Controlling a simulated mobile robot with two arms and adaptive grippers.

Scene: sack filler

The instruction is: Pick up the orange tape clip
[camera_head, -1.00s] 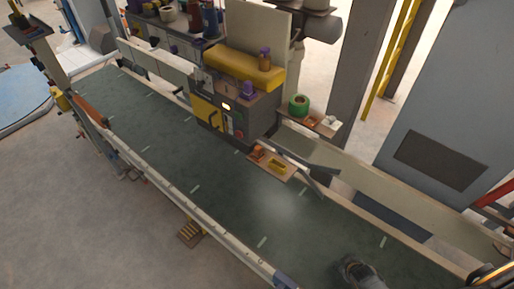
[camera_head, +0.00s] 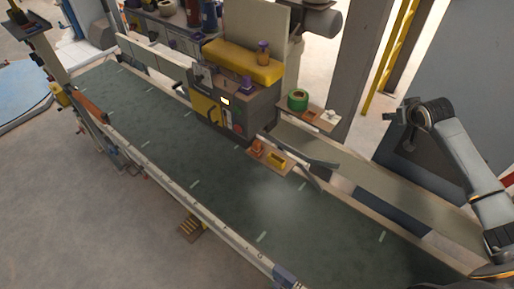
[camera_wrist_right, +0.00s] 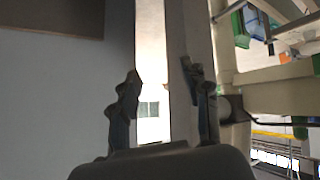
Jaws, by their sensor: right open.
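A small orange item (camera_head: 257,146), possibly the orange tape clip, sits on a small wooden board (camera_head: 266,162) at the belt's far edge, beside a yellow block-like item (camera_head: 277,160). Another small orange-brown patch (camera_head: 312,117) shows on a side shelf near a green tape roll (camera_head: 298,99). I cannot tell which is the clip. My right gripper (camera_head: 398,118) is open and empty, raised at the right, apart from both spots. In the right wrist view its two fingers (camera_wrist_right: 163,98) are spread with nothing between them. My left gripper is out of view.
A long dark green conveyor belt (camera_head: 165,135) with pale rails runs across the view. A machine with yellow panels (camera_head: 215,105) stands at its far side. A grey pillar (camera_head: 350,60) and a grey cabinet (camera_head: 450,70) stand at the right. The belt is mostly clear.

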